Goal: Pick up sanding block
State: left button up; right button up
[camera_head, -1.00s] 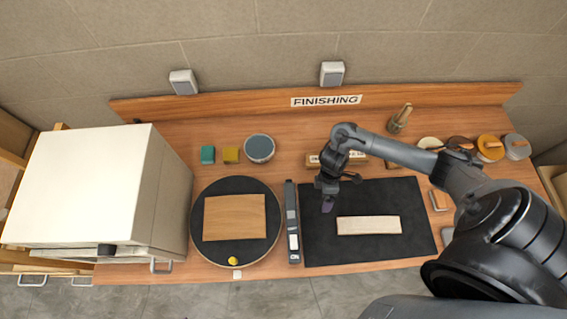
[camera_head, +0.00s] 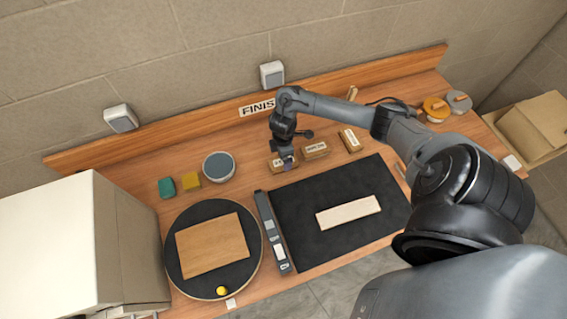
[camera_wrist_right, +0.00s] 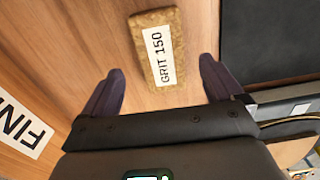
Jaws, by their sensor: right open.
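A cork-coloured sanding block with a white "GRIT 150" label (camera_wrist_right: 158,48) lies on the wooden bench in the right wrist view. My right gripper (camera_wrist_right: 162,72) is open, with one dark finger to each side of the block's near end and a gap on both sides. In the head view my right gripper (camera_head: 288,163) is over the leftmost of three labelled blocks (camera_head: 276,166) and partly hides it. The middle block (camera_head: 316,150) and the right block (camera_head: 350,141) lie to its right. My left gripper is in neither view.
A black mat (camera_head: 295,215) with a pale wood strip (camera_head: 348,212) lies in front of the blocks. A dark grey bar (camera_head: 272,232) borders the mat's left.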

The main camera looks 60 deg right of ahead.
jog(key=shift+s+f, duration=0.1)
jog(key=shift+f, duration=2.3)
jog(key=c, duration=1)
jog(key=shift+c, duration=0.2)
jog(key=shift+r, duration=0.2)
jog(key=shift+r, duration=0.6)
notch_tip(320, 180, up, 3)
jog(key=shift+f, duration=0.2)
jog(key=s+d+r, duration=0.2)
jog(key=s, duration=0.1)
jog(key=s+d+r, duration=0.2)
jog(key=s, duration=0.1)
jog(key=s+d+r, duration=0.2)
jog(key=s, duration=0.1)
jog(key=shift+s+d+r+p, duration=0.1)
jog(key=shift+s+r+p, duration=0.2)
jog(key=shift+s+r, duration=0.1)
